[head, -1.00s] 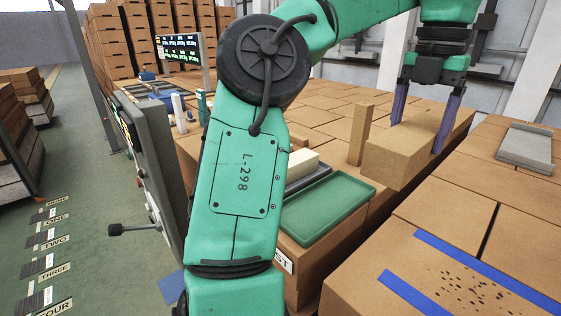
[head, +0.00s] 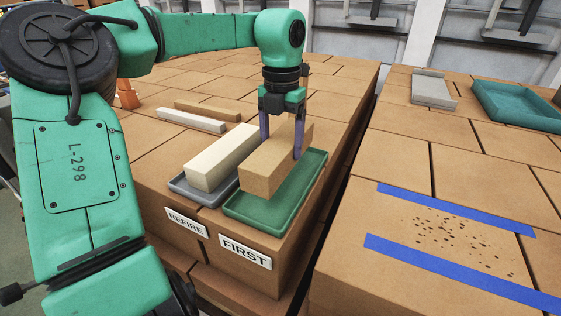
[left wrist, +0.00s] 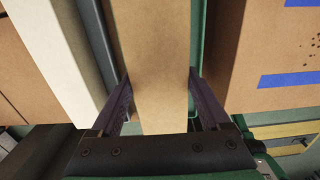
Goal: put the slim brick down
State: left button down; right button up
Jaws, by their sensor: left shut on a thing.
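My left gripper (head: 282,148) points down and is shut on a tan brick (head: 262,178), one finger on each long side. I take this to be the slim brick. It is level and lies lengthwise over the green tray (head: 283,212) behind the FIRST label; I cannot tell whether its underside touches the tray floor. In the left wrist view the brick (left wrist: 155,60) runs straight between the two fingers (left wrist: 160,100). My right gripper is not in view.
A cream brick (head: 221,158) sits in a grey tray (head: 205,198) close left, behind the REFIRE label. Two thin bars (head: 190,120) lie farther back. On the right are a grey slab (head: 433,92), a teal tray (head: 515,105) and blue tape strips (head: 455,210) around dark specks.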

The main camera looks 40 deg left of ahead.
aim_at(284, 142)
pick_arm(q)
jog(key=f, duration=0.4)
jog(key=shift+d, duration=0.4)
jog(key=shift+f, duration=0.25)
jog(key=shift+a+f, duration=0.2)
grip_release()
jog(key=shift+d, duration=0.1)
notch_tip(284, 142, up, 12)
jog(key=shift+r, duration=0.2)
jog(key=shift+f, duration=0.1)
